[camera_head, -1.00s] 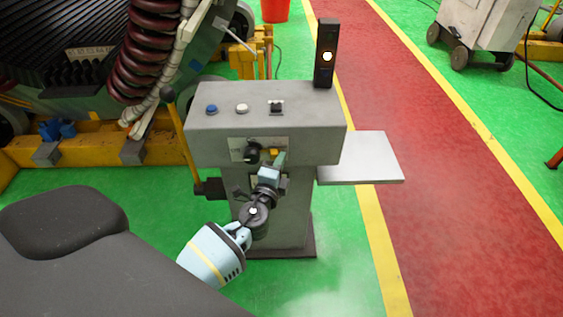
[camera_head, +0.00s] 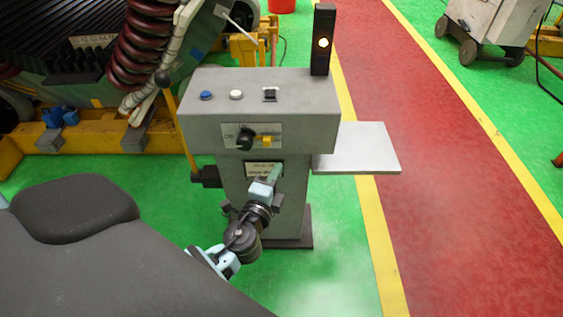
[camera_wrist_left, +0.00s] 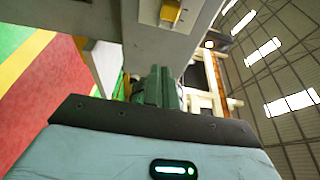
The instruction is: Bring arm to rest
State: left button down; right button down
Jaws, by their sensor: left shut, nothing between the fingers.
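My left gripper (camera_head: 274,174) is in front of the grey control pedestal (camera_head: 262,107) in the head view, below the panel with the black rotary knob (camera_head: 244,138) and the yellow switch (camera_head: 266,141). The gripper is shut and empty, and its green fingers point up toward the pedestal. In the left wrist view the shut fingers (camera_wrist_left: 160,82) show under the pedestal's overhanging box, with the yellow switch (camera_wrist_left: 171,11) above them. I cannot tell from these views whether the fingers touch the pedestal. My right gripper is in neither view.
A side shelf (camera_head: 357,148) juts from the pedestal's right. A lever with a dark ball (camera_head: 162,78) stands at its left. A lamp post (camera_head: 322,42) with a lit light is on top. Behind is a machine with red-brown coils (camera_head: 143,50). Green floor (camera_head: 325,270) is clear in front.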

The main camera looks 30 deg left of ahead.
pick_arm(q)
jog(key=shift+s, duration=0.5)
jog(key=shift+d, duration=0.1)
